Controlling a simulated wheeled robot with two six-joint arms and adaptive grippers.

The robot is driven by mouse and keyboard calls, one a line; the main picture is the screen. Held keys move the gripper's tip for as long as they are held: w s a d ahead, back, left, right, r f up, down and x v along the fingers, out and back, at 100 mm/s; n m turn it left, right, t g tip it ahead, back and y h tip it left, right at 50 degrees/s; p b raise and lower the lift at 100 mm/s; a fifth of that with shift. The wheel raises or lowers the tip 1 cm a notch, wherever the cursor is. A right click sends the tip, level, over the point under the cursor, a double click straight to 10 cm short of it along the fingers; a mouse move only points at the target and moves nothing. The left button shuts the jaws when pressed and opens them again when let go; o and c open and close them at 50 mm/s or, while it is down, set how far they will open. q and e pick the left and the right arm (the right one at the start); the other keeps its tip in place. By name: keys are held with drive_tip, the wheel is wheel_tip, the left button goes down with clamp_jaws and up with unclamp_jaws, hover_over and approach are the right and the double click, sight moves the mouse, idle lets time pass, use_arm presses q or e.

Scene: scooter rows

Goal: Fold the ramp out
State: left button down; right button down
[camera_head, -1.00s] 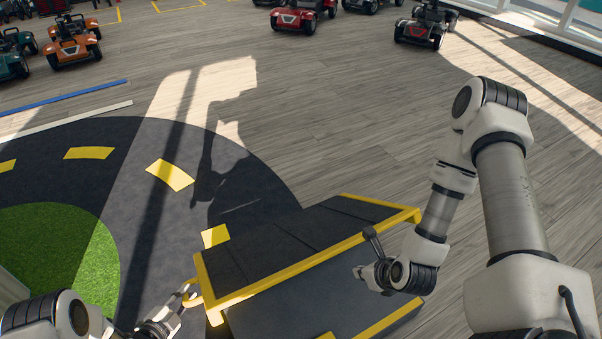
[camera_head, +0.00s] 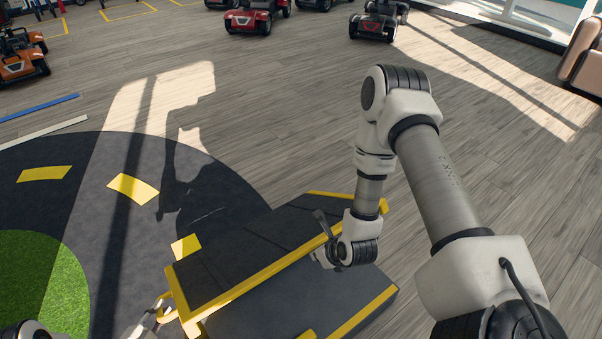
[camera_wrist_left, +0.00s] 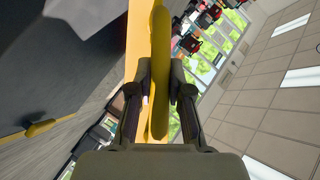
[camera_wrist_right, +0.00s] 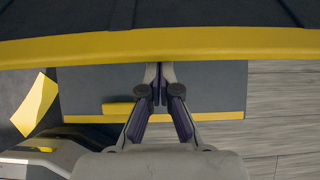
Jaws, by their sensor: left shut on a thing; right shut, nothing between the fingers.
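The ramp (camera_head: 250,247) has dark panels with yellow edges. Its upper panel lies raised above a dark lower panel (camera_head: 290,311) with a yellow border. My left gripper (camera_wrist_left: 158,88) is shut on a yellow handle (camera_wrist_left: 160,40) at the ramp's left end. In the head view, this handle is low at the left, partly hidden by the fingers. My right gripper (camera_wrist_right: 160,88) is shut and empty. In the right wrist view, its fingertips are just below the yellow edge (camera_wrist_right: 160,48) of the upper panel; I cannot tell whether they touch it.
A dark round floor mat (camera_head: 120,215) with yellow dashes and a green centre (camera_head: 38,285) lies at the left. Several scooters stand at the back, including a red one (camera_head: 250,18). A tan seat (camera_head: 585,60) is at the far right. Wood floor (camera_head: 300,110) between is clear.

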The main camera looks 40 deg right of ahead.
sight(309, 244)
use_arm(q)
drive_tip(key=shift+w+r, duration=0.1)
drive_tip(key=shift+r, duration=0.05)
use_arm(e)
drive_tip(key=shift+w+r, duration=0.75)
drive_tip(key=shift+r, duration=0.2)
drive_tip(key=shift+w+d+r, duration=0.1)
drive_tip(key=shift+w+r, duration=0.05)
drive_tip(key=shift+r, duration=0.05)
use_arm(q)
drive_tip(key=shift+s+d+f, duration=0.1)
drive_tip(key=shift+s+f, duration=0.2)
drive_tip(key=c, duration=1.1)
unclamp_jaws()
drive_tip(key=shift+s, duration=0.1)
use_arm(e)
drive_tip(key=shift+w+r, duration=0.1)
